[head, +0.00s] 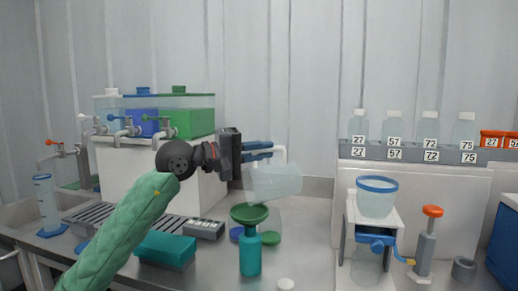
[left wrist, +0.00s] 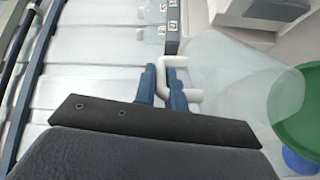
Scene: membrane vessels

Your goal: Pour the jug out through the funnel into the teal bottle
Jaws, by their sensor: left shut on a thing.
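My left gripper (head: 258,152) is shut on the white handle of the clear jug (head: 275,182). The jug is held in the air, tilted well over, above and slightly right of the green funnel (head: 249,214). The funnel sits in the neck of the teal bottle (head: 250,256), which stands upright on the counter. In the left wrist view the blue fingers (left wrist: 163,85) close around the white handle (left wrist: 185,66), and the pale jug body (left wrist: 235,85) extends right. Whether liquid is flowing cannot be told. My right gripper is not in view.
A teal box (head: 164,249) and a grey rack (head: 110,217) are at left. A blue-rimmed vessel (head: 377,199) on a stand is at right. Labelled bottles (head: 395,126) line a shelf.

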